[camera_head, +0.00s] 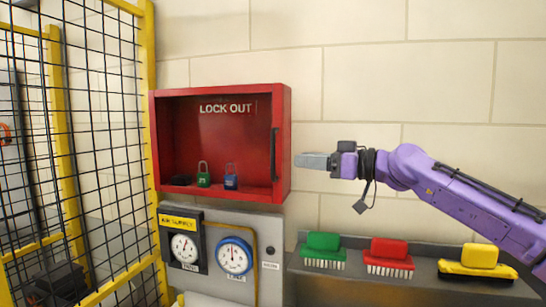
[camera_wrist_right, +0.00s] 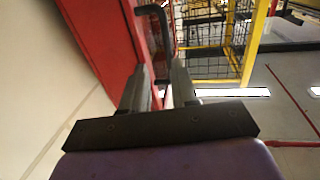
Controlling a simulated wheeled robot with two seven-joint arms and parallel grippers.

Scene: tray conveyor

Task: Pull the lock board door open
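The red lock board (camera_head: 222,89) hangs on the wall in the head view, with "LOCK OUT" lettering. Its door looks closed, and I see through its front to the inside. A black upright bar handle (camera_head: 274,154) is on the door's right side. My right gripper (camera_head: 301,160) is just right of the handle, fingers pointing left at it, with a small gap. In the right wrist view the two fingers (camera_wrist_right: 160,88) are apart, with nothing between them. The handle (camera_wrist_right: 164,22) shows just beyond their tips. My left gripper is not in view.
A green padlock (camera_head: 203,175) and a blue padlock (camera_head: 231,178) are inside the board. A gauge panel (camera_head: 212,275) is below it. A shelf (camera_head: 350,282) with green, red and yellow brushes is at lower right. A yellow-framed mesh fence (camera_head: 152,100) stands at left.

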